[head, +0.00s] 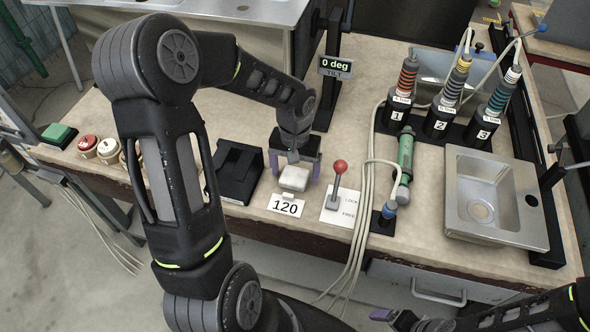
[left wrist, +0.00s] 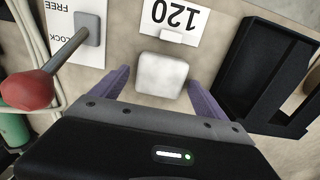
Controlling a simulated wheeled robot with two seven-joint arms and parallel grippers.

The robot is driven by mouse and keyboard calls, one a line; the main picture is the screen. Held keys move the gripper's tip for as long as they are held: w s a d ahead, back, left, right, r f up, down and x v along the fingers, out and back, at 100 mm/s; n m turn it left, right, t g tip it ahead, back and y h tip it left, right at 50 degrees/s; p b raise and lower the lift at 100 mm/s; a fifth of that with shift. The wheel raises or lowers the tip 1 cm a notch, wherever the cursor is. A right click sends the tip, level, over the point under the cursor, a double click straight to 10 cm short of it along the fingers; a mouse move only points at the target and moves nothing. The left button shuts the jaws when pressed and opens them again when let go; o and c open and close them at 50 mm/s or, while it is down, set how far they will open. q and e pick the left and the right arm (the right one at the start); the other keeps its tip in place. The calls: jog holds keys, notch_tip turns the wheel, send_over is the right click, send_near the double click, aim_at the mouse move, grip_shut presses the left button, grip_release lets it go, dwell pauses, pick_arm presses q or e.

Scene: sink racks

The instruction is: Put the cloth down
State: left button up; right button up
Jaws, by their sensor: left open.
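A folded white cloth (head: 295,178) lies by the "120" card on the bench; it also shows in the left wrist view (left wrist: 161,76). My left gripper (head: 296,172) is directly over it, pointing down. Its two purple fingers stand apart on either side of the cloth, with a visible gap to it in the left wrist view (left wrist: 158,90). Whether the cloth rests fully flat on the bench I cannot tell. My right gripper (head: 385,315) shows only in part at the bottom edge of the head view, far from the cloth.
A red-knobbed lever (head: 340,167) stands close right of the left gripper. A black open holder (head: 235,172) is close on its left. Hoses, a green tool (head: 405,155), numbered bottles and a metal sink (head: 495,195) fill the right side. The "120" card (head: 286,206) lies in front.

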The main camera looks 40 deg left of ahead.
aim_at(295, 174)
pick_arm(q)
jog(key=shift+r, duration=0.1)
notch_tip(295, 174, up, 12)
dwell(0.6)
dwell(0.9)
